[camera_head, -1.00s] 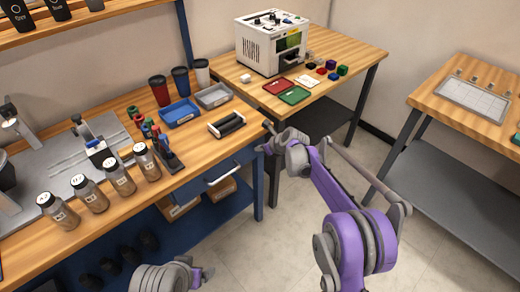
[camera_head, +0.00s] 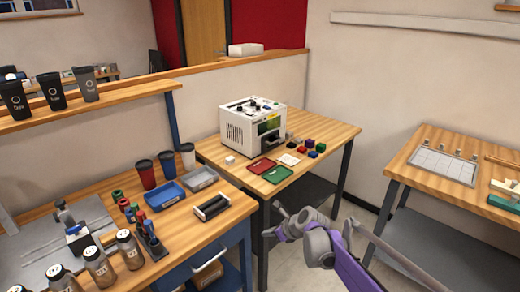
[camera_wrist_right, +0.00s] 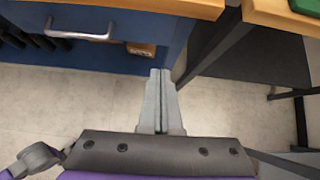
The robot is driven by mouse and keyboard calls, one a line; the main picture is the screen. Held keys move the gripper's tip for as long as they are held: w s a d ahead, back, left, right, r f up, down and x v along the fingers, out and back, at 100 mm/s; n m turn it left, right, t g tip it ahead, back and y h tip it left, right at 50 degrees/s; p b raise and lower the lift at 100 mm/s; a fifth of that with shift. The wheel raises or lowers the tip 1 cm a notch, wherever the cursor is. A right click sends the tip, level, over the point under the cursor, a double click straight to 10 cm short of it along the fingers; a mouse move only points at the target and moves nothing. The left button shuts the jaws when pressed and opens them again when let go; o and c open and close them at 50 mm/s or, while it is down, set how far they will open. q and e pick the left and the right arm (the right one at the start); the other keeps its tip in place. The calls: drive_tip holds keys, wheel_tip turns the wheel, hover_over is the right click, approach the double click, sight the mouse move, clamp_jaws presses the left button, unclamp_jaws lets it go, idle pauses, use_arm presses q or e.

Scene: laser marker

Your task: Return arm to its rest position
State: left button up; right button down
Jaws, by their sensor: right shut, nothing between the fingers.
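My right gripper (camera_head: 274,222) is low in the middle of the head view, on the purple and grey right arm (camera_head: 335,255). It is in front of the gap between the workbench (camera_head: 232,225) and the table (camera_head: 335,140) with the laser marker (camera_head: 252,125). In the right wrist view, its two grey fingers (camera_wrist_right: 160,78) are together with nothing between them. They point over the floor beside the blue bench drawer (camera_wrist_right: 95,32). My left gripper is not in view.
Red and green trays (camera_head: 277,175) lie before the marker. Another table (camera_head: 420,185) stands at right. Open floor shows between the tables.

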drive_tip(key=s+d+r+n+h, duration=0.1)
drive_tip(key=s+d+r+n, duration=0.2)
drive_tip(key=s, duration=0.4)
drive_tip(key=s+d+n+h, duration=0.1)
drive_tip(key=s+d+n, duration=0.1)
drive_tip(key=s+n, duration=0.45)
drive_tip(key=s+d+r+n+h, duration=0.1)
drive_tip(key=s+d+r+n, duration=0.2)
drive_tip(key=s, duration=0.4)
drive_tip(key=s+d+f+n+g+h, duration=0.1)
drive_tip(key=s+d+f+n+h, duration=0.2)
drive_tip(key=s+n, duration=0.55)
drive_tip(key=s+d+f+n, duration=0.3)
drive_tip(key=s+f+n, duration=0.15)
drive_tip(key=s, duration=0.75)
wheel_tip(320, 180, up, 14)
drive_tip(key=w+n+p, duration=0.1)
drive_tip(key=w+p, duration=0.1)
drive_tip(key=p, duration=1)
drive_tip(key=shift+w+d, duration=0.15)
drive_tip(key=shift+d, duration=0.05)
